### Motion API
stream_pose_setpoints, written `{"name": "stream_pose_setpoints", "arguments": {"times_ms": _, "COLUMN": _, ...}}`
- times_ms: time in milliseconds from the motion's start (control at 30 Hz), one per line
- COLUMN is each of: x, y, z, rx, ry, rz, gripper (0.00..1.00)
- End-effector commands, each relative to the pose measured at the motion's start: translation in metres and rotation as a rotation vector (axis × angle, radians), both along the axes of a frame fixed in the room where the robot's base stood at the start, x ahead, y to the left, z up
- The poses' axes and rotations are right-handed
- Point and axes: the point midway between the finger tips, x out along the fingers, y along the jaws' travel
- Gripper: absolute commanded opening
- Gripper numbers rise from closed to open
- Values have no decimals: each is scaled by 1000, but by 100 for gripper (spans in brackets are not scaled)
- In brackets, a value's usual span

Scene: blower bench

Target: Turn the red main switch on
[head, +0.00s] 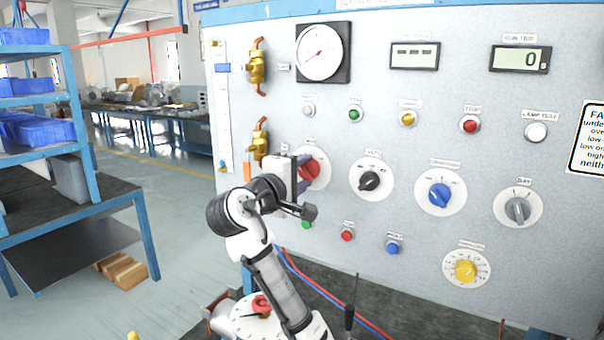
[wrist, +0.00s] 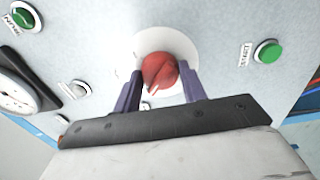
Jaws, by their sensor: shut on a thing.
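The red main switch (head: 309,169) is a round red knob on a white disc on the upright grey panel, left of the black knob. My gripper (head: 303,174) is at the knob, partly covering it in the head view. In the wrist view the red knob (wrist: 159,72) sits between the two purple fingers of my gripper (wrist: 160,85), one on each side, and the fingers are shut on it. A pale pointer line shows on the knob, slanted in the wrist view. The label by the switch is too small or hidden to read.
A black knob (head: 369,181), a blue knob (head: 439,195) and a grey knob (head: 517,209) stand to the right. A green button (wrist: 268,52) is close by in the wrist view. Brass valves (head: 260,138) stick out at the panel's left. A blue shelf (head: 84,130) stands far left.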

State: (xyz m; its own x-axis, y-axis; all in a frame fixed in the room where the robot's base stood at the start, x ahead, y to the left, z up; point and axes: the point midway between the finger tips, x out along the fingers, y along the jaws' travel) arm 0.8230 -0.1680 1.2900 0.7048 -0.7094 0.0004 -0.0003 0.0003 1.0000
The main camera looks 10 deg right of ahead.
Motion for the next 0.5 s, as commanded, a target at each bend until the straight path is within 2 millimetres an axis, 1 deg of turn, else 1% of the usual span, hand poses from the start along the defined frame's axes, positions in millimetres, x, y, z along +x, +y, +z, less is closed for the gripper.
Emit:
{"name": "stream_pose_setpoints", "arguments": {"times_ms": 267, "x": 0, "y": 0, "z": -1, "rx": 16, "ry": -13, "rz": 1, "gripper": 19}}
{"name": "stream_pose_setpoints", "arguments": {"times_ms": 500, "x": 0, "y": 1, "z": -3, "rx": 95, "ry": -93, "rz": 0, "gripper": 19}}
